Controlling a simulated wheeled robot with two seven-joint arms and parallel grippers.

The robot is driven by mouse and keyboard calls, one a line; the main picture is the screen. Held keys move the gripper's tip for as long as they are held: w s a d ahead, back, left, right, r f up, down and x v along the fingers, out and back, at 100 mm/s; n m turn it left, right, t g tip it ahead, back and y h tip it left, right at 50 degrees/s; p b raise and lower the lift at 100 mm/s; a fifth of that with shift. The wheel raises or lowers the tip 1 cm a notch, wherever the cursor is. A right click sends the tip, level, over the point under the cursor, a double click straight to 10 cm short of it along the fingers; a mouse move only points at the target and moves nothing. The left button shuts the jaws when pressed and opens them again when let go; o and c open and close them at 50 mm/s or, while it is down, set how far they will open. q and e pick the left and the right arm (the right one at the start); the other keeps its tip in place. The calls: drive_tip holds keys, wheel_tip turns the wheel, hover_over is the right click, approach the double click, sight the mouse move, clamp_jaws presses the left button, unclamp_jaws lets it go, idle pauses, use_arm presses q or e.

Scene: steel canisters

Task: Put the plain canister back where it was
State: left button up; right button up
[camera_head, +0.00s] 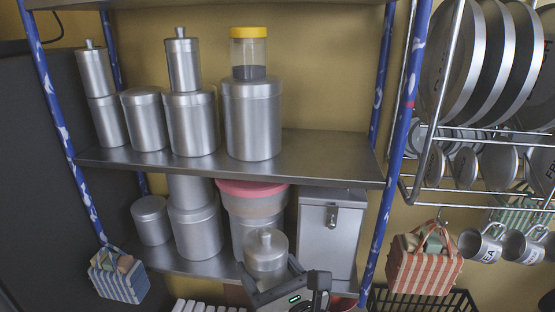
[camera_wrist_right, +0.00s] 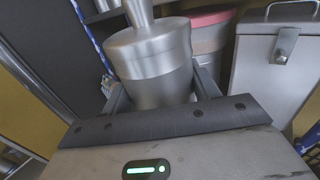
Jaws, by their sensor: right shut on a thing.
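A plain steel canister with a knobbed lid (camera_head: 266,250) is upright between the fingers of my right gripper (camera_head: 270,283), in front of the lower shelf. In the right wrist view the canister (camera_wrist_right: 150,62) fills the space between the two fingers of the gripper (camera_wrist_right: 160,90), which is shut on it. The canister's lower part is hidden by the gripper. Behind it a pink-lidded container (camera_head: 250,190) stands on the lower shelf. My left gripper is not in view.
On the lower shelf (camera_head: 175,262) stand a small canister (camera_head: 151,220), a taller stack (camera_head: 195,230) and a steel box with a latch (camera_head: 330,235). The upper shelf (camera_head: 310,160) holds several canisters, with bare room at its right. Blue posts (camera_head: 392,150) frame the shelves.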

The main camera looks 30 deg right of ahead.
drive_tip(key=w+d+r+m+g+h+b, duration=0.1)
drive_tip(key=w+d+r+m+g+h, duration=0.3)
drive_tip(key=r, duration=0.5)
drive_tip(key=w+d+r+m+g+h, duration=0.1)
drive_tip(key=d+r+m+g+h, duration=0.2)
drive_tip(key=r+h, duration=0.45)
drive_tip(key=w+d+r+m+g+h+b, duration=0.1)
drive_tip(key=w+d+r+m+g+h, duration=0.3)
drive_tip(key=r, duration=0.6)
drive_tip(key=shift+m+t+y, duration=0.35)
drive_tip(key=shift+m+t, duration=0.05)
drive_tip(key=shift+t, duration=0.3)
drive_tip(key=w+d+f, duration=0.1)
drive_tip(key=d+f, duration=0.2)
drive_tip(key=d, duration=0.1)
drive_tip(key=w+d+f, duration=0.1)
drive_tip(key=d+f, duration=0.2)
drive_tip(key=d, duration=0.1)
drive_tip(key=w+d+f+p, duration=0.1)
drive_tip(key=d+f, duration=0.1)
drive_tip(key=d, duration=0.2)
drive_tip(key=shift+w+f, duration=0.2)
drive_tip(key=shift+f, duration=0.2)
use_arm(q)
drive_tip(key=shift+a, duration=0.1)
use_arm(e)
drive_tip(key=shift+d+f, duration=0.15)
drive_tip(key=shift+f, duration=1.65)
drive_tip(key=shift+f, duration=0.1)
drive_tip(key=o, duration=1.1)
